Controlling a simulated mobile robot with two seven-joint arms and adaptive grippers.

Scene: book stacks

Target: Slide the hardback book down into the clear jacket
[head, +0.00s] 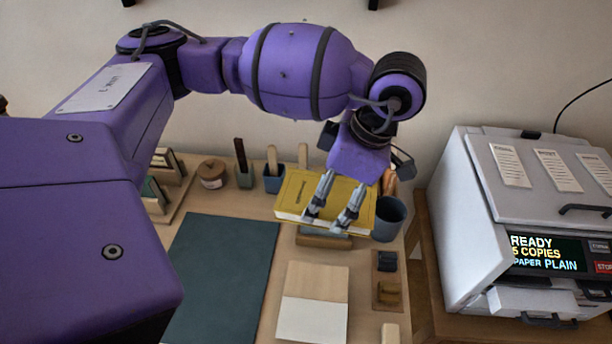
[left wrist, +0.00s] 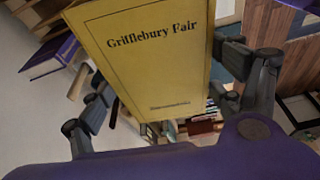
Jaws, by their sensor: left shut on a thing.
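The yellow hardback book (head: 340,192) is held by my left gripper (head: 333,215), whose fingers reach down over its near edge. In the left wrist view the book's yellow cover (left wrist: 150,50) reads "Grifflebury Fair" and stands between the two fingers of the left gripper (left wrist: 165,105). The book is above a wooden block (head: 322,239) at the back of the table. I cannot make out the clear jacket; the book and gripper may hide it. My right gripper does not show.
A dark mat (head: 222,275) covers the left of the table, beside a tan and white sheet (head: 314,305). A grey cup (head: 388,219) stands close to the book's right. Tool pots (head: 273,180) stand behind left. A white copier (head: 490,240) stands at the right.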

